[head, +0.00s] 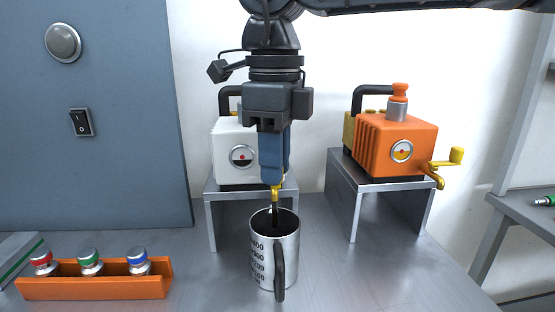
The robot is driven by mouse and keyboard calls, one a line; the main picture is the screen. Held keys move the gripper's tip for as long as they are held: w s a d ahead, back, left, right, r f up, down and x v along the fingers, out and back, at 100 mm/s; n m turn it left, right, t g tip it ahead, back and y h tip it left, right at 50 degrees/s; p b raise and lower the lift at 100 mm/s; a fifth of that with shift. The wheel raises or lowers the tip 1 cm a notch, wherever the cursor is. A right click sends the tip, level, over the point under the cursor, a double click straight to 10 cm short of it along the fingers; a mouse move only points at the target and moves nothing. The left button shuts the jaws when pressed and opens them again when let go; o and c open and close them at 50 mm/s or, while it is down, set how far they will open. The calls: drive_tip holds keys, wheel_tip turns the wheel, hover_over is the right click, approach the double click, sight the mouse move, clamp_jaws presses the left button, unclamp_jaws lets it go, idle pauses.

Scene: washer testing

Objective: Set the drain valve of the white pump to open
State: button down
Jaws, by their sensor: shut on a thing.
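The white pump (226,137) sits on a metal stand at the middle left, with a round gauge (242,156) on its front. My gripper (273,184) points down in front of the pump's right side and hides part of it. Its blue fingers are shut on a yellow piece (277,192) at the pump's lower right, which looks like the drain valve. The valve's lever position is mostly hidden by the fingers. A dark narrow part hangs below it, over the mouth of a metal measuring jug (262,268).
An orange pump (398,143) with a yellow crank-like valve (447,165) stands on a stand (384,186) at the right. An orange rack (95,290) holds several capped bottles at the front left. A blue-grey panel (95,150) rises at the left. The bench front right is clear.

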idle(0.3)
drive_tip(key=c, duration=1)
unclamp_jaws()
drive_tip(key=shift+o, duration=0.2)
wheel_tip(320, 180, up, 8)
drive_tip(key=shift+f, duration=0.1)
